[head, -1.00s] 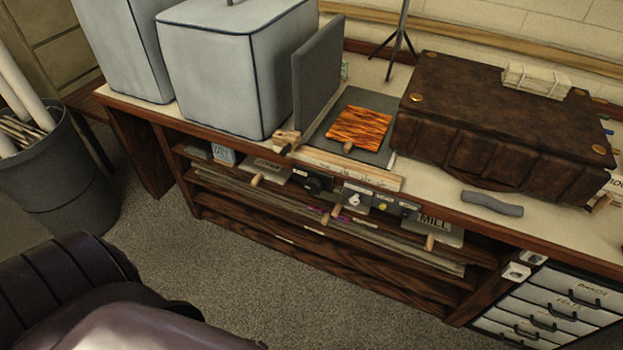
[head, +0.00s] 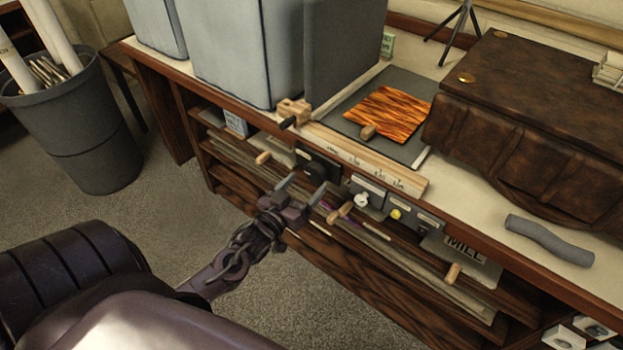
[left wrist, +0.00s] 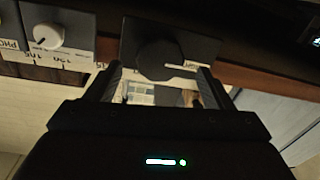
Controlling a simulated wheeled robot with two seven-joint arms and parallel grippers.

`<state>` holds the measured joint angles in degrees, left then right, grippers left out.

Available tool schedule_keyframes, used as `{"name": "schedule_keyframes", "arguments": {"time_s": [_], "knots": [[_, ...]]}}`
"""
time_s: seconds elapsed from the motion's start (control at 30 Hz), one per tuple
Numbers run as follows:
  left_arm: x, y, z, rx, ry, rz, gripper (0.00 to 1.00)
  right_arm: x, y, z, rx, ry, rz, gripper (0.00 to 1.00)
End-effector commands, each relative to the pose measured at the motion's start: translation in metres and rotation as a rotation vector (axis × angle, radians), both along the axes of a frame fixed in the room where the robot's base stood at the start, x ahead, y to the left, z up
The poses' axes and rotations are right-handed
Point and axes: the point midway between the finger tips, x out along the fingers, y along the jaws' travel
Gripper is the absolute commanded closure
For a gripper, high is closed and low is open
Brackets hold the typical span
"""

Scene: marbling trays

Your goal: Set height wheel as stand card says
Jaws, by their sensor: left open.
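A round black wheel (head: 316,168) sits on a dark panel on the bench's front edge. It also shows in the left wrist view as a black knob (left wrist: 158,60) on a dark square plate (left wrist: 195,45). My left gripper (head: 302,189) is open just in front of and below this panel. In the left wrist view its two fingertips (left wrist: 158,76) stand either side of the knob's lower part; I cannot tell whether they touch it. Small cards stand at the bench back (head: 387,46) and on the shelf (head: 235,124); their text is too small to read. My right gripper is not in view.
A white dial (head: 361,200) and a yellow knob (head: 396,214) sit right of the black wheel, near a wooden-handled tool (head: 340,212). A wooden ruler strip (head: 370,165) lies above them. A brown case (head: 550,125) fills the right.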

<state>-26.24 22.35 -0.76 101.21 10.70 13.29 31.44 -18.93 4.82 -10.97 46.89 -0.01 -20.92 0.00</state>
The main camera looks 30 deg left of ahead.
Motion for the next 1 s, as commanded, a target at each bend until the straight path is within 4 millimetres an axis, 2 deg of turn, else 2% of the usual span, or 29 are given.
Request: {"name": "schedule_keyframes", "arguments": {"time_s": [0.03, 0.2, 0.33, 0.6, 0.93, 1.0], "knots": [[0.009, 0.000, 0.001, 0.000, -0.002, -0.001, 0.25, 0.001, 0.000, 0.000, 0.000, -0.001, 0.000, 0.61], [0.030, 0.000, 0.000, 0.001, 0.000, 0.001, 0.25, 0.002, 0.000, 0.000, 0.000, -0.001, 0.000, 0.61], [0.036, 0.000, 0.000, 0.000, 0.001, 0.000, 0.25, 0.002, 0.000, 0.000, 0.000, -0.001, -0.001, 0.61], [0.037, 0.000, -0.001, 0.001, 0.003, 0.000, 0.26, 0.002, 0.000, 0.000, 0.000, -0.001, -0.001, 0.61], [0.037, 0.000, -0.001, 0.000, 0.003, 0.000, 0.69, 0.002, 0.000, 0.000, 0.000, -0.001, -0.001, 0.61], [0.037, 0.000, -0.001, 0.000, 0.003, 0.000, 0.69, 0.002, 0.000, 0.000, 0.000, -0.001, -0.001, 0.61]]}}
